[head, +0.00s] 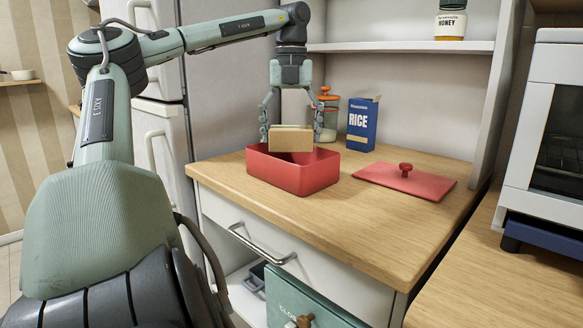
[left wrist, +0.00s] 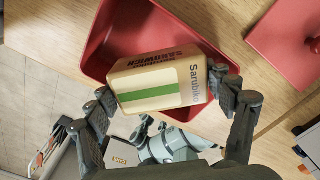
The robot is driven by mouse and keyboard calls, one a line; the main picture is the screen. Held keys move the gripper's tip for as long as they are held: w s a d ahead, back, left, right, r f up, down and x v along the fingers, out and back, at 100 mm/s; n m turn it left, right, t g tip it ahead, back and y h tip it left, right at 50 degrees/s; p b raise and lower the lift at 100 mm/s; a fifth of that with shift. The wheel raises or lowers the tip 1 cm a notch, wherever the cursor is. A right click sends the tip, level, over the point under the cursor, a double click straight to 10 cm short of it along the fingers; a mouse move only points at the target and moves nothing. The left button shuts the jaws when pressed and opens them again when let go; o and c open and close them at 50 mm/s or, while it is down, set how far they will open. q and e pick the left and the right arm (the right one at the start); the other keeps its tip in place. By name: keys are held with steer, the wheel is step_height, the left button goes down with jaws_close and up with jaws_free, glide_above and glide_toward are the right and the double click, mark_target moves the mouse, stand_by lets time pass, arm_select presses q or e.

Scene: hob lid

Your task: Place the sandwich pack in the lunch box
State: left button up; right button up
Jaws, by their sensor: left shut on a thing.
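The sandwich pack (head: 291,139) is a tan box; in the left wrist view (left wrist: 160,83) it shows a green stripe and the words "Sandwich" and "Sarubiko". My left gripper (head: 290,136) points down and is shut on the pack, one finger on each side. The pack is over the open red lunch box (head: 293,179), its lower part behind or at the near rim; I cannot tell if it touches the floor of the box. The lunch box also shows in the left wrist view (left wrist: 103,45). My right gripper is not in view.
The red lid (head: 405,181) with a round knob lies flat on the wooden counter, right of the box. A blue rice box (head: 362,124) and a jar with an orange lid (head: 327,117) stand behind. An oven (head: 549,125) is at the right.

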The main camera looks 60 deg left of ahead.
arm_select(q)
step_height(320, 180, down, 3)
steer(key=shift+r, duration=0.15)
step_height(320, 180, down, 3)
steer(key=shift+f+b, duration=0.1)
steer(key=shift+b, duration=0.35)
steer(key=shift+f, duration=0.2)
steer(key=o, duration=1.2)
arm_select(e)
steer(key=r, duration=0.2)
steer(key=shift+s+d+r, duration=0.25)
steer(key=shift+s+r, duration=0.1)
arm_select(q)
steer(key=shift+r, duration=0.1)
